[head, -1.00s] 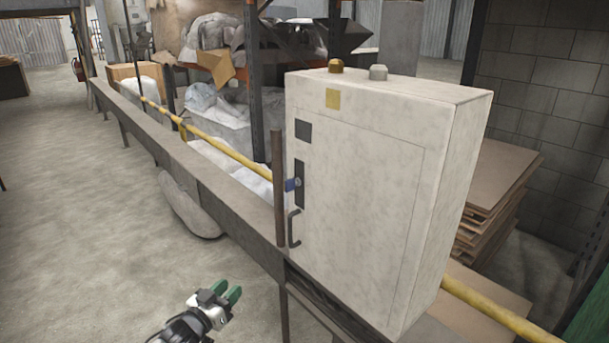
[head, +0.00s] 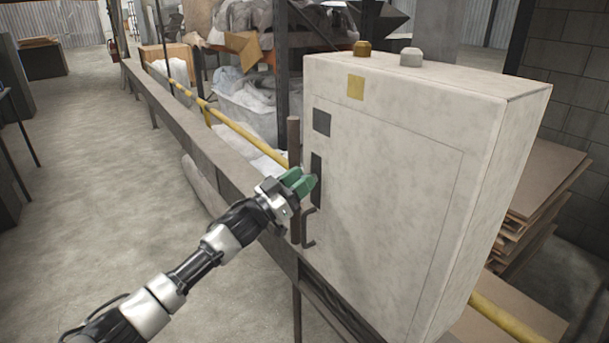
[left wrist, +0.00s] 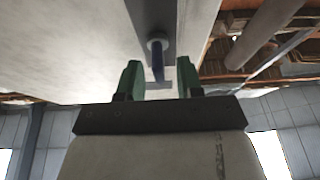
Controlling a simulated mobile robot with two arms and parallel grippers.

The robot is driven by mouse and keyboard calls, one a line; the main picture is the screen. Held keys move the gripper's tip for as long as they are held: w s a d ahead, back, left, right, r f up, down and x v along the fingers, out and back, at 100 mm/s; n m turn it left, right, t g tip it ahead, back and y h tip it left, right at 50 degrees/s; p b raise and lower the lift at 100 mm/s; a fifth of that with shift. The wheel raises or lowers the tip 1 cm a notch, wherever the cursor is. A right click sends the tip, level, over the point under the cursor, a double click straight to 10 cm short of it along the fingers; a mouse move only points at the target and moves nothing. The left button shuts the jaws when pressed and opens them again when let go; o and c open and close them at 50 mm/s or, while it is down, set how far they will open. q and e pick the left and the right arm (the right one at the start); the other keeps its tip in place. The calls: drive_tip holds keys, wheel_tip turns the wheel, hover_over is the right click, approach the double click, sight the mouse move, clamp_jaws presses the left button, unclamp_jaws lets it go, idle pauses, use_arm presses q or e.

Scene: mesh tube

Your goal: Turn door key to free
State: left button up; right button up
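A pale metal cabinet (head: 390,170) stands right of centre in the head view, its door facing me. A dark lock plate (head: 317,163) runs down the door's left edge. My left gripper (head: 306,183) is at this plate and hides the key in the head view. In the left wrist view the blue key (left wrist: 158,64) sticks out from a round lock on the plate. The green fingers of my left gripper (left wrist: 160,74) are open, one on each side of the key, with gaps showing. My right gripper is not in view.
A dark door handle (head: 308,236) sits just below the lock plate. A brown upright post (head: 293,150) stands close left of the cabinet. A long rail (head: 180,135) and a yellow pipe (head: 232,124) run behind. The floor at left is clear.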

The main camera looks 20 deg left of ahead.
use_arm(q)
drive_tip(key=shift+w+d+r, duration=0.3)
drive_tip(key=shift+w+d, duration=0.05)
drive_tip(key=shift+w, duration=0.15)
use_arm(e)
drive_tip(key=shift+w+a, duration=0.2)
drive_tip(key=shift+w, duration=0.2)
use_arm(q)
clamp_jaws()
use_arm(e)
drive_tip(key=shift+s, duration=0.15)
